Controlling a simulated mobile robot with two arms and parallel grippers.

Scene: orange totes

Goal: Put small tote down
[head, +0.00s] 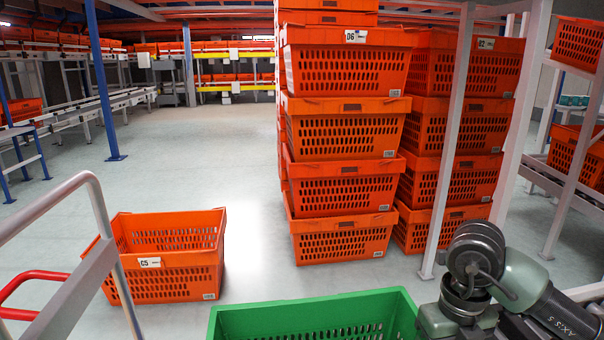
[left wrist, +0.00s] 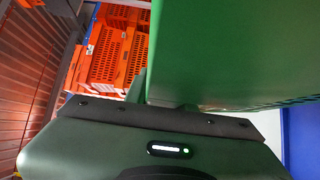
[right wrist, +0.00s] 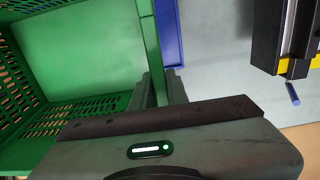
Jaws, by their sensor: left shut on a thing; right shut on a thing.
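The small tote appears to be the green one, whose far wall (head: 310,318) shows at the bottom middle of the head view; its near part is cut off. In the left wrist view my left gripper (left wrist: 160,95) is shut on the wall of the green tote (left wrist: 230,50). In the right wrist view my right gripper (right wrist: 158,88) is shut on the opposite side of the green tote (right wrist: 75,50), which looks empty inside. My right arm shows at the lower right of the head view; both gripper tips are outside that view.
An orange tote (head: 165,287) labelled C5 stands on the floor at left. Tall stacks of orange totes (head: 345,190) stand ahead. A pale post (head: 450,140) rises at right, and a grey rail (head: 65,275) is at lower left. The floor (head: 245,235) between C5 and the stacks is clear.

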